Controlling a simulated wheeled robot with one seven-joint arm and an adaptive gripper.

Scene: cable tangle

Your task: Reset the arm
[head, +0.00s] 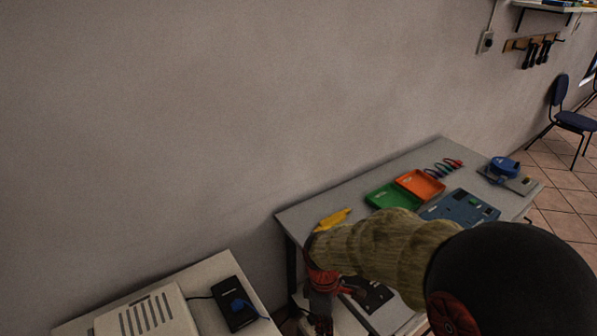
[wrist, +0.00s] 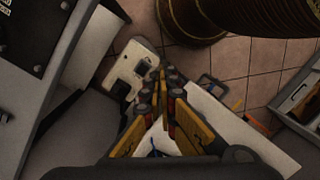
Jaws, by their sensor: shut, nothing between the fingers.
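My gripper (head: 322,325) hangs low at the bottom of the head view, by the near left end of the grey worktable (head: 305,213). My arm reaches across in front of the table, its sleeve and dark rounded link hiding the table's near right part. In the wrist view my gripper (wrist: 162,78) has its two fingers drawn together at the tips, with nothing between them. A pale plate with dark openings (wrist: 122,84) lies beyond the fingertips, with tiled floor around it.
The table bears a green tray (head: 384,196), an orange tray (head: 420,185), coloured cables (head: 443,167), a blue panel (head: 461,208) and a yellow object (head: 333,219). A second bench at lower left holds a beige box (head: 150,315) and a black device (head: 235,303). The wall stands behind.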

